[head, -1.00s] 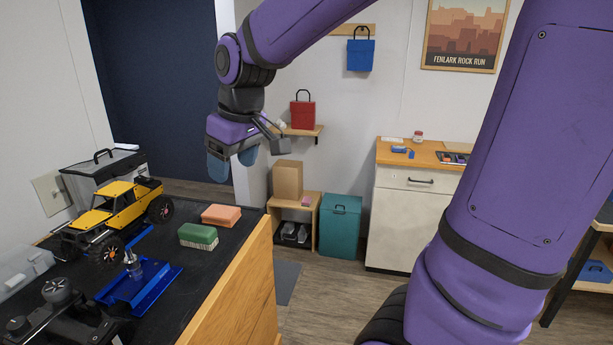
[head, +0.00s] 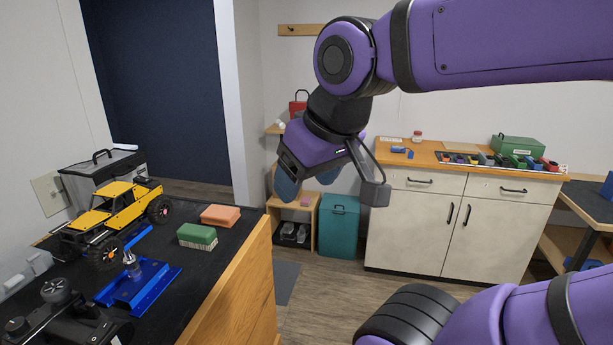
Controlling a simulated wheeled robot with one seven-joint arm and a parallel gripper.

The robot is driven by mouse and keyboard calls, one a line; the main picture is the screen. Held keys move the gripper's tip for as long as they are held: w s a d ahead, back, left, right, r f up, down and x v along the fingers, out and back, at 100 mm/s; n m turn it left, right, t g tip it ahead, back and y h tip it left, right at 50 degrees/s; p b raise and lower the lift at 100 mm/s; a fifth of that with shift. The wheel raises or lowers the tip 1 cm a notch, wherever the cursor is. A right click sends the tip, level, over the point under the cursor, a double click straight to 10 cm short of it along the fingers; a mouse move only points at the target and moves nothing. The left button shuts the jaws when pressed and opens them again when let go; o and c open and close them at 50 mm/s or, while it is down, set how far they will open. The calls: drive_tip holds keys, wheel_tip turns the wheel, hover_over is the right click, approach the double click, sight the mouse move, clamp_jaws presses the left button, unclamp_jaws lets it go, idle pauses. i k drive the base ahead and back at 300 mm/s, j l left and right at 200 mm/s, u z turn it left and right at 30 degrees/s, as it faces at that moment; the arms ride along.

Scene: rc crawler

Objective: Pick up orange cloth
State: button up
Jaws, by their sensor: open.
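The orange cloth (head: 220,215) looks like a thick, folded block and lies on the black bench top near its right edge. A green-topped brush (head: 197,236) lies just in front of it, close by. My gripper (head: 308,180) is open and empty, with its blue-grey fingertips pointing down. In the head view it hangs in the air to the right of the cloth and higher in the picture, clear of the bench. Nothing hides the cloth.
A yellow crawler (head: 117,216) stands left of the cloth on the bench. A blue stand (head: 140,284) and a black controller (head: 68,315) are nearer. A grey bin (head: 104,167) is behind. The bench top (head: 232,248) is bare around the cloth's right side.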

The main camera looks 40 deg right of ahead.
sight(216, 215)
drive_tip(key=u, duration=1.7)
drive_tip(key=z, duration=1.95)
drive_tip(key=i+l, duration=0.2)
drive_tip(key=i+l+u, duration=0.1)
drive_tip(key=l, duration=0.3)
drive_tip(key=i+l+u, duration=0.1)
drive_tip(key=i+l, duration=0.3)
drive_tip(key=l, duration=0.25)
